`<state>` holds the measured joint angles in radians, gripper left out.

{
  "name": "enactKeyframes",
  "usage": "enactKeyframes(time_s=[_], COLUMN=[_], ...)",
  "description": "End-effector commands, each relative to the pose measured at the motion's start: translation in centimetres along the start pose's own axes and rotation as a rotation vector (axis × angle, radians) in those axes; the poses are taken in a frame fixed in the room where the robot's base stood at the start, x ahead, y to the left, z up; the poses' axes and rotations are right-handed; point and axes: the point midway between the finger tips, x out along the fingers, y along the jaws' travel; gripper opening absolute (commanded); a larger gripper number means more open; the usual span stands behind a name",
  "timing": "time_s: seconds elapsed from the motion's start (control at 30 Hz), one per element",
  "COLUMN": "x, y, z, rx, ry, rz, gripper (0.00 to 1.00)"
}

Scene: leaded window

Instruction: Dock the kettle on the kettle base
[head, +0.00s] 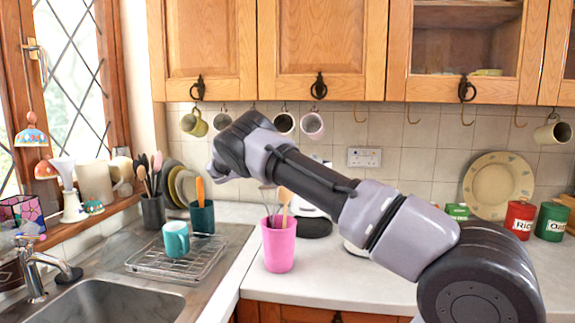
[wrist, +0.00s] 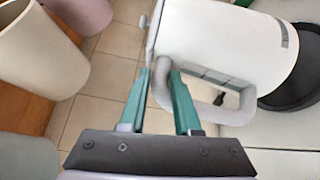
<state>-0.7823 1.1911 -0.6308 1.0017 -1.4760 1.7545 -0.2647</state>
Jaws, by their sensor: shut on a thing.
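The white kettle (wrist: 225,45) fills the upper right of the wrist view, its grey loop handle (wrist: 232,112) toward my gripper. My gripper (wrist: 161,80) has its green fingers shut on this handle near one end. The black round kettle base (wrist: 302,100) shows by the kettle's bottom end, partly covered by it. In the head view the black base (head: 316,230) is on the counter behind the pink cup, with part of the white kettle (head: 309,211) just above it. My arm hides the rest of the kettle and my gripper there. I cannot tell whether kettle and base touch.
The pink utensil cup (head: 279,246) stands close in front of the base. A dish rack (head: 180,262) with a teal mug (head: 176,239) is left, beside the sink. Mugs hang under the cupboards. Red (head: 519,219) and green (head: 552,222) tins stand far right.

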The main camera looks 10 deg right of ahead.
Motion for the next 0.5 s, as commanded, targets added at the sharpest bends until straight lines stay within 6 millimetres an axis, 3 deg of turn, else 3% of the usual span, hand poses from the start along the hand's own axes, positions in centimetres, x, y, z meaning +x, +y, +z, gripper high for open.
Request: enactKeyframes(time_s=[0.17,0.5], x=[0.1,0.2], y=[-0.5,-3.4], z=[-0.2,-0.7], rx=[0.002,0.003], ry=[0.001,0.001], rz=[0.005,0.004], gripper=[0.00,0.00])
